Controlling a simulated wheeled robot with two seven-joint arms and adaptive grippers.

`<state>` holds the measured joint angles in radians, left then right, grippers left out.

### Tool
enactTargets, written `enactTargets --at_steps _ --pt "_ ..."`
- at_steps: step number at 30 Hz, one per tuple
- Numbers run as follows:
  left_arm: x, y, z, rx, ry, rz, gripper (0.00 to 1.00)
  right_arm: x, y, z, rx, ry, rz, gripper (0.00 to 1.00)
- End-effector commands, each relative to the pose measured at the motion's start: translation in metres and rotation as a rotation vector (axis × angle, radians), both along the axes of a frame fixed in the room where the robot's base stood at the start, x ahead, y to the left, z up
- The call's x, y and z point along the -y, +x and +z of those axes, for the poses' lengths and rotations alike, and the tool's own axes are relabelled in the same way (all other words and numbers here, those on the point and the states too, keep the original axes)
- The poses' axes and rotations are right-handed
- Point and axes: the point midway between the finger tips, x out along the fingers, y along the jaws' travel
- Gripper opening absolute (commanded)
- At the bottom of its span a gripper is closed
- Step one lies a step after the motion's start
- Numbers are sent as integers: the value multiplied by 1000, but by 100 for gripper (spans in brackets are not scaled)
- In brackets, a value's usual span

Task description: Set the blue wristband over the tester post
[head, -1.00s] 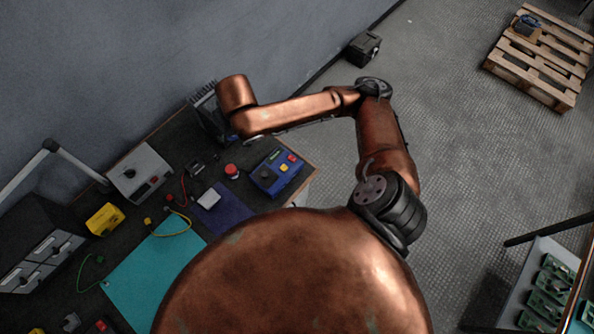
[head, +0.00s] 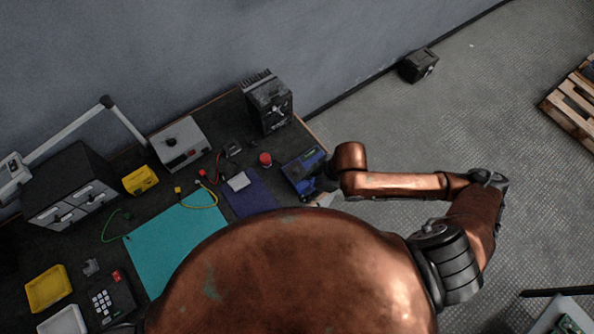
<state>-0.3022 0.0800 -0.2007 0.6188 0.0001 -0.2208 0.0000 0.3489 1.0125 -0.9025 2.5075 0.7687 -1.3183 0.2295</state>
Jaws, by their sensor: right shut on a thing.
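The blue tester box (head: 297,168) sits near the right end of the dark bench in the head view. My right gripper (head: 318,184) is dark and small, at the box's right side and partly in front of it. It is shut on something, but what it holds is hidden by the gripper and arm. I cannot make out the blue wristband or the tester post. I cannot tell whether the gripper touches the box. My left gripper is not in view.
Left of the box are a red button (head: 265,159), a purple mat (head: 250,198) and a teal mat (head: 160,247). A black finned unit (head: 268,106) stands behind. A yellow block (head: 140,180) and a grey instrument (head: 180,143) stand farther left. Floor is open beyond the bench's right end.

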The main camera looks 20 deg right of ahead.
Motion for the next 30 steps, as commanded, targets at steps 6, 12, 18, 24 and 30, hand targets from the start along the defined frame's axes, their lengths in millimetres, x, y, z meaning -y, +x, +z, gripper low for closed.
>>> enactTargets --at_steps 6,12,18,24,30 --pt "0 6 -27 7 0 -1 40 -1 15 -18 5 -2 37 37" --pt "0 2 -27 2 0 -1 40 3 60 -32 2 -1 32 37" --pt "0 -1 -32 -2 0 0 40 6 99 -63 -2 0 31 37" --pt "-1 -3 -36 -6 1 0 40 8 123 -90 0 -1 33 37" --pt "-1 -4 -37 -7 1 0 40 9 131 -99 0 -1 33 37"
